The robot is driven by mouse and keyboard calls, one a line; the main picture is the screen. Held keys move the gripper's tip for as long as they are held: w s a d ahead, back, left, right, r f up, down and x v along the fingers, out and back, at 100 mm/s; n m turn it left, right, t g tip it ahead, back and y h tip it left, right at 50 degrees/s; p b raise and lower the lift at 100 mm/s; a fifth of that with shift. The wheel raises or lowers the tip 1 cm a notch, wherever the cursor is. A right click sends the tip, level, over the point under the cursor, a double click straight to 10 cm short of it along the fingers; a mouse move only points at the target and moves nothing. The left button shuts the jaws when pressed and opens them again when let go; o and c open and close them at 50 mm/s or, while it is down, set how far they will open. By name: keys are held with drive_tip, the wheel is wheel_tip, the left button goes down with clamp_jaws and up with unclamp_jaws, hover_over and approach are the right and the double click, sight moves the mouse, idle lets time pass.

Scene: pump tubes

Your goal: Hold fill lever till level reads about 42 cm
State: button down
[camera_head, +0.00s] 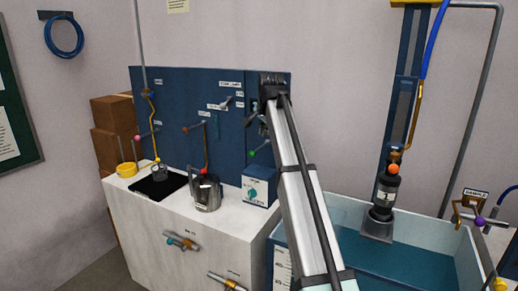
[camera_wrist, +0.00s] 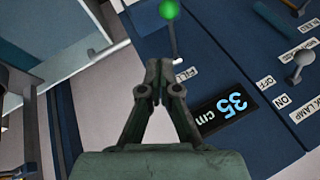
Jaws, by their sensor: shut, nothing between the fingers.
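The fill lever has a green ball knob (camera_wrist: 169,9) on a thin stem, beside a "FILL" label. Its knob also shows in the head view (camera_head: 253,153), low on the blue panel. In the head view my arm partly hides the panel around the gripper.
A lamp switch (camera_wrist: 301,62) with ON and OFF labels is to the right in the wrist view. A blue box with a dial (camera_head: 255,191) and a metal jug (camera_head: 206,193) stand on the white counter (camera_head: 160,215). A blue-lined tank (camera_head: 400,258) is at the right.

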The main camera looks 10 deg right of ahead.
wheel_tip(320, 180, up, 3)
drive_tip(key=shift+d+r, duration=0.1)
drive_tip(key=shift+d, duration=0.05)
idle(0.3)
drive_tip(key=p, duration=0.3)
approach(260, 148)
drive_tip(key=s, duration=0.1)
drive_tip(key=f, duration=0.1)
drive_tip(key=a+f, duration=0.1)
drive_tip(key=f, duration=0.1)
drive_tip(key=a+f, duration=0.1)
drive_tip(key=shift+a+f+p, duration=0.25)
drive_tip(key=shift+f+p, duration=0.1)
drive_tip(key=shift+f, duration=0.1)
